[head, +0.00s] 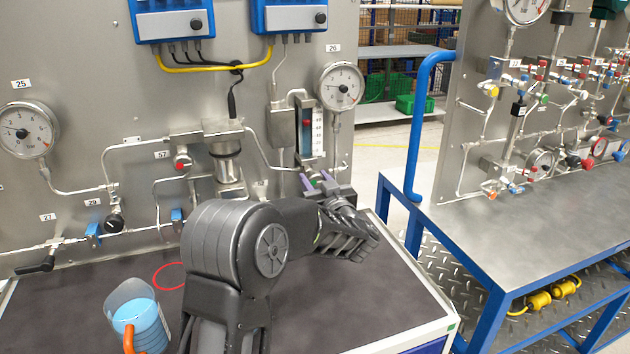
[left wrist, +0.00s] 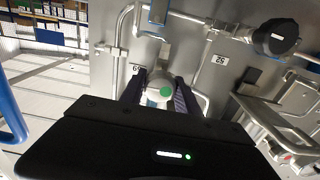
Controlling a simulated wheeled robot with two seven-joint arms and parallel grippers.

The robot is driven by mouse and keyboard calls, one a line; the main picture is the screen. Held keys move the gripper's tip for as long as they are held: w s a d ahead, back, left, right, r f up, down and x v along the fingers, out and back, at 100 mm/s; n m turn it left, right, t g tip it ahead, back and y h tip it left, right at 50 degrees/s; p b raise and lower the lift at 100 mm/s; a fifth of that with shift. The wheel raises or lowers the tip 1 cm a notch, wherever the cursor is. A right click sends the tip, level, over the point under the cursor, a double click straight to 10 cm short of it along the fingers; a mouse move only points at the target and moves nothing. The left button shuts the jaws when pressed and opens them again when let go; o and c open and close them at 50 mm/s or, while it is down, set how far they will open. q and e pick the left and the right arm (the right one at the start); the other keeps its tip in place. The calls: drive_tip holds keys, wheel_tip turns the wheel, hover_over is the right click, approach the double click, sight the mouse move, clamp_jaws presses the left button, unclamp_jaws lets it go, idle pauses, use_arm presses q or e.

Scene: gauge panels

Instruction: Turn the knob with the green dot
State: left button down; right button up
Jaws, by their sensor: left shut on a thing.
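The knob with the green dot (left wrist: 161,91) shows in the left wrist view as a pale round knob with its green dot facing the camera. It sits on the pipework of the grey panel. My left gripper (left wrist: 160,85) has one purple-grey finger on each side of the knob and is shut on it. In the head view my left gripper (head: 317,182) reaches up to the panel below the flow tube; fingers and wrist mostly hide the knob there. My right gripper is in neither view.
A flow tube (head: 307,133) and a round gauge (head: 340,86) are close above the gripper. A red-dotted knob (head: 182,164) is further left. A jug of blue liquid (head: 138,318) stands on the dark bench top (head: 370,300), whose right part is clear.

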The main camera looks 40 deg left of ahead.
use_arm(q)
drive_tip(key=n+b, duration=0.1)
drive_tip(key=b, duration=0.1)
drive_tip(key=n+b, duration=0.1)
drive_tip(key=shift+f+n+b, duration=0.3)
drive_tip(key=shift+n+b, duration=0.05)
drive_tip(key=shift+n, duration=0.05)
drive_tip(key=shift+r+n, duration=0.15)
drive_tip(key=shift+n, duration=0.15)
drive_tip(key=shift+r, duration=0.15)
drive_tip(key=c, duration=0.9)
unclamp_jaws()
drive_tip(key=b+v, duration=0.1)
drive_tip(key=v, duration=0.6)
drive_tip(key=shift+s+d, duration=0.2)
drive_tip(key=shift+d, duration=0.15)
